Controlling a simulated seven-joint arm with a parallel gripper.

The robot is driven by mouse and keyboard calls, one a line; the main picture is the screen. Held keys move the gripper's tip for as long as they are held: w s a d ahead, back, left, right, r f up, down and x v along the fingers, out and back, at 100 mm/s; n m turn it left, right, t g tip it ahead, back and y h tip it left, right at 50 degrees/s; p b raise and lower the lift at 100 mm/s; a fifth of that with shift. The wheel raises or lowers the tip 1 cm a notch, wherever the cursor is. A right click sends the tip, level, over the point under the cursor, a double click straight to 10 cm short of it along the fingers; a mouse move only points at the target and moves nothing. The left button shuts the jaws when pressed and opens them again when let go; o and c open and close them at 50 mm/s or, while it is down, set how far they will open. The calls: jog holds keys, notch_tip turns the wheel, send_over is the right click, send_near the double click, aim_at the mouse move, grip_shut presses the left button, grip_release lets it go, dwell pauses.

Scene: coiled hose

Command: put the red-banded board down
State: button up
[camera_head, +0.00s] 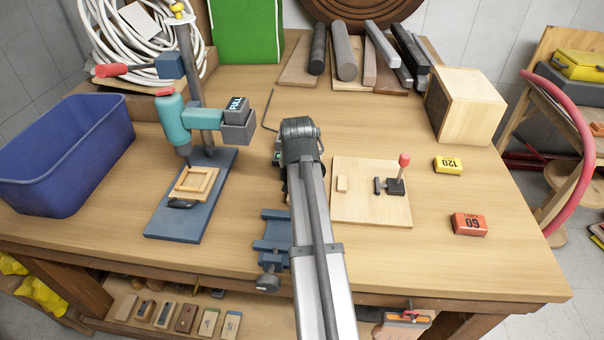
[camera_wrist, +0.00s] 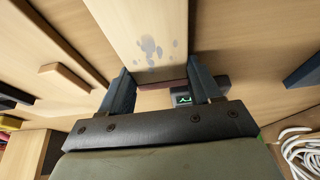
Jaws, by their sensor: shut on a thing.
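In the wrist view a pale wooden board (camera_wrist: 138,25) with grey blotches stretches away from my gripper (camera_wrist: 158,80). The two dark fingers are shut on its near end, one on each side. A dark red strip shows at that end, low between the fingers; I cannot tell whether it is the board's band. In the head view my own arm hides the gripper and the held board, over the middle of the bench (camera_head: 420,260). I cannot tell whether the board touches the benchtop.
A clamp board (camera_head: 362,212) with a red-knobbed toggle clamp is right of my arm. A blue vise (camera_head: 270,245) and a teal drill press (camera_head: 178,122) are left of it. Yellow (camera_head: 448,164) and red (camera_head: 469,224) boxes lie right. The front right bench is clear.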

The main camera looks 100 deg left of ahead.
jog(key=shift+f, duration=0.15)
jog(key=o, duration=1.1)
jog(key=shift+c, duration=0.2)
jog(key=v, duration=1.1)
jog(key=shift+r, duration=0.3)
jog(key=shift+o, duration=0.5)
jog(key=shift+d+r, duration=0.25)
jog(key=shift+r, duration=0.05)
